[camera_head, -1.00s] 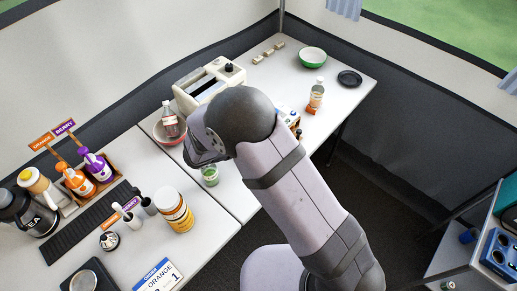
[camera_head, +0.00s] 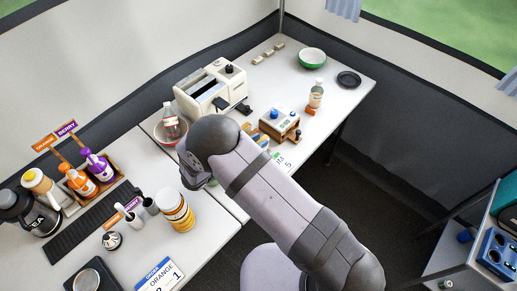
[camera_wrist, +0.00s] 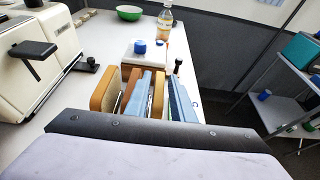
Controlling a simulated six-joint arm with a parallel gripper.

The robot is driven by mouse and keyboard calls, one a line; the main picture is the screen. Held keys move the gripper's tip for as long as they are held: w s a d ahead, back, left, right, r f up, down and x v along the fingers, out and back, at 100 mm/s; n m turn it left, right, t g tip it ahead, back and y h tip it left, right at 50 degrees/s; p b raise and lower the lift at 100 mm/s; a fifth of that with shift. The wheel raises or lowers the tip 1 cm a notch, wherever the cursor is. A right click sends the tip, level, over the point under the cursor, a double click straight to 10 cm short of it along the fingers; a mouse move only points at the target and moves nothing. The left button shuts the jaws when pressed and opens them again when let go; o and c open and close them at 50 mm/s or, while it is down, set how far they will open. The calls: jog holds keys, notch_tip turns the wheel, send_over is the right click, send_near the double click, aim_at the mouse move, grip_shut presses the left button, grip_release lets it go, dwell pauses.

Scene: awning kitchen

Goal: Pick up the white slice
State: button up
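I cannot make out a white slice for certain in either view. In the wrist view, several upright slices stand in a row: a tan slice (camera_wrist: 104,90), a blue slice (camera_wrist: 139,96), an orange-brown slice (camera_wrist: 158,98) and a light blue slice (camera_wrist: 181,102). Their lower parts are hidden behind my own arm part at the bottom. In the head view the row is mostly hidden by my arm. My gripper's fingers show in neither view, so I cannot see whether it holds anything.
A cream toaster (camera_head: 211,88) stands left of the slices. A white-topped box with a blue knob (camera_head: 280,121) stands behind them, near a bottle (camera_head: 317,93). A bowl with a bottle (camera_head: 170,122) is left of my arm. The table's far end holds a green bowl (camera_head: 312,58) and black dish (camera_head: 348,79).

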jog(key=shift+f, duration=0.2)
jog(key=shift+f, duration=0.4)
jog(key=shift+p+x, duration=0.9)
jog(key=shift+x, duration=1.6)
jog(key=shift+r, duration=0.1)
grip_shut()
